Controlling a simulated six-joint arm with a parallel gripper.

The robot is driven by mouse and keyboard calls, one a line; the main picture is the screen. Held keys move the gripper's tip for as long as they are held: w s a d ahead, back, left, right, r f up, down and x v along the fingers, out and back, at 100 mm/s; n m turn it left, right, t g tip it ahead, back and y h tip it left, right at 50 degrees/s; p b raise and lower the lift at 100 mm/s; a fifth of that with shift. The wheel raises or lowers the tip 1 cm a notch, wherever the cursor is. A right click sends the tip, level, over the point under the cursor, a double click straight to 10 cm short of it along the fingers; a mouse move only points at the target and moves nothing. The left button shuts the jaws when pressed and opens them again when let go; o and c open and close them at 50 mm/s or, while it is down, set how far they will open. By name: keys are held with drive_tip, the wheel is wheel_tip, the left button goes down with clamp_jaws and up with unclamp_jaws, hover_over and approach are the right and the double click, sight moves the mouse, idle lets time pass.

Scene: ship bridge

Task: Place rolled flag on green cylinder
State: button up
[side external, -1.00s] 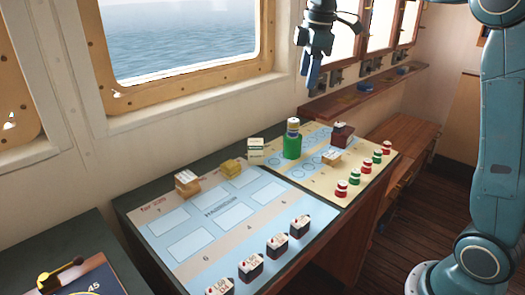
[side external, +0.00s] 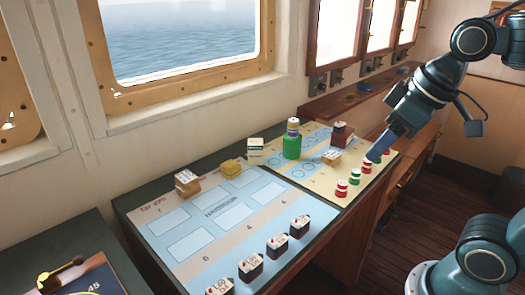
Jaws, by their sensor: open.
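The green cylinder (side external: 292,148) stands upright on the cream right-hand board. A small greyish-purple piece with a pale yellow top (side external: 293,127) sits on it. I cannot tell for certain which piece is the rolled flag. A row of small red and green rolls with white bands runs along the board's right side, with a red one (side external: 341,190) and a green one (side external: 354,178) at its near end. My gripper (side external: 374,156) is open, pointing down at the middle of this row. Its blue fingers partly hide the rolls there. I cannot tell whether it touches one.
A dark red block (side external: 343,134) and a small tan block (side external: 331,158) stand on the right board (side external: 318,187). The blue left board (side external: 215,215) holds several black-and-white blocks along its near edge. Yellow and tan blocks (side external: 187,183) stand at its back.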

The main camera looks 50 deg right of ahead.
drive_tip(key=shift+m, duration=0.7)
drive_tip(key=shift+s+a+f, duration=0.15)
drive_tip(key=shift+s+f, duration=0.65)
drive_tip(key=shift+s, duration=0.1)
drive_tip(key=shift+s+a+f, duration=0.15)
drive_tip(key=shift+s+f, duration=0.65)
drive_tip(key=shift+s, duration=0.05)
